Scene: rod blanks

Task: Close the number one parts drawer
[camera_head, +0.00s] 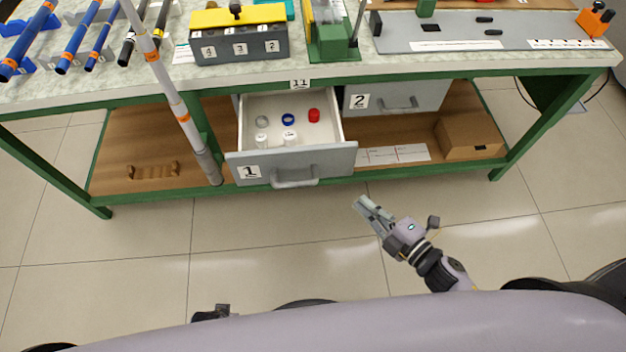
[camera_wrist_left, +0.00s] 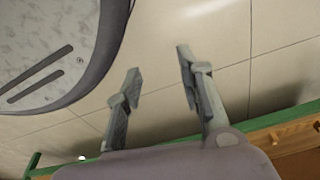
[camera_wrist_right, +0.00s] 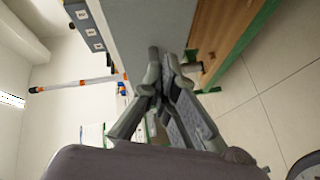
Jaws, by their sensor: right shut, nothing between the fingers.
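The number one parts drawer (camera_head: 230,155) is pulled out from under the bench. Its grey front carries a "1" label and a bar handle (camera_head: 294,178). Inside are white containers, blue and grey rings and a red cap (camera_head: 314,115). My right gripper (camera_head: 362,204) is shut and empty, in front of the drawer and right of its handle, apart from it in the head view. In the right wrist view its fingertips (camera_wrist_right: 162,58) meet before a grey panel, likely the drawer front. My left gripper (camera_wrist_left: 160,62) is open and empty in the left wrist view, over the floor.
Drawer two (camera_head: 398,97) is shut beside it. A cardboard box (camera_head: 468,136) and a paper strip lie on the lower shelf. A long grey rod with orange bands (camera_head: 172,95) crosses the view left of the drawer. The floor before the bench is clear.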

